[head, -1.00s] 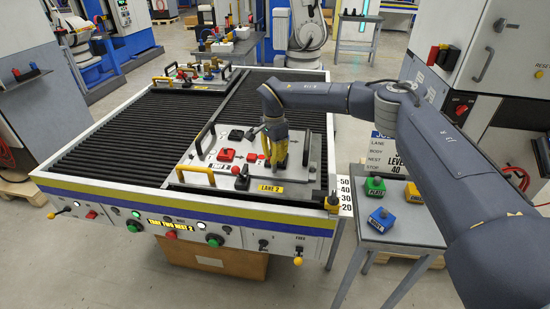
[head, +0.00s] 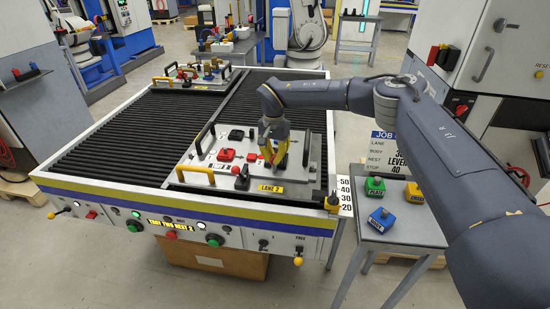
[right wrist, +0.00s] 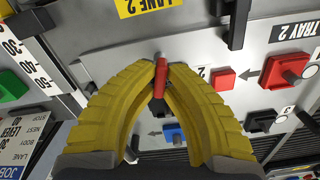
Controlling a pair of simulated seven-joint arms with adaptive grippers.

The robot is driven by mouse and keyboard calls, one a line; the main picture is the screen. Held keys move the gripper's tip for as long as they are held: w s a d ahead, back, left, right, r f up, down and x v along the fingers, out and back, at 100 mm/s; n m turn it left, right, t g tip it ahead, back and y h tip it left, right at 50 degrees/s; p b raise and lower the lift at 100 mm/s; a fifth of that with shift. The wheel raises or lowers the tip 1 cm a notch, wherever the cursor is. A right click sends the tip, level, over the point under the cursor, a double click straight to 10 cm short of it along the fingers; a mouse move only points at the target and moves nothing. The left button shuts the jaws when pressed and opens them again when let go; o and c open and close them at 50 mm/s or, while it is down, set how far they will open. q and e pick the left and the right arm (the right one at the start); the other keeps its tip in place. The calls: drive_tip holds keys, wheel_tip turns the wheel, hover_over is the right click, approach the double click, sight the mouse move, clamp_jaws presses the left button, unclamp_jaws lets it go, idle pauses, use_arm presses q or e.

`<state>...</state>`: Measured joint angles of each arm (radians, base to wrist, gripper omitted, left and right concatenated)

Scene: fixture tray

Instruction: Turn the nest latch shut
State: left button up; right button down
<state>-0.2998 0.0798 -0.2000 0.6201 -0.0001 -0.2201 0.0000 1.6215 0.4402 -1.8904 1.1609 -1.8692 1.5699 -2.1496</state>
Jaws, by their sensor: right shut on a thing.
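The fixture tray (head: 207,163) lies on the dark rollers, beside the LANE 2 label (head: 270,189). My right gripper (head: 272,158) reaches down over the tray's right part with its yellow fingers tilted. In the right wrist view, the right gripper (right wrist: 160,70) has its fingertips together on a small red lever (right wrist: 161,76), which I take for the nest latch. The fingers hide part of it, and I cannot tell its exact angle. In the head view the latch is hidden behind the fingers. My left gripper is not in view.
A red block (head: 226,155) and black blocks sit on the tray near the gripper. A red block with a knob (right wrist: 285,68) and a blue block (right wrist: 173,134) show close to the fingers. A side table (head: 400,233) with coloured blocks stands to the right.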

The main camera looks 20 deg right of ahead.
sight(274, 156)
drive_tip(key=n, duration=0.3)
idle(0.4)
drive_tip(key=c, duration=1.5)
unclamp_jaws()
drive_tip(key=shift+n, duration=0.3)
drive_tip(key=shift+r, duration=0.1)
drive_tip(key=shift+r, duration=2.4)
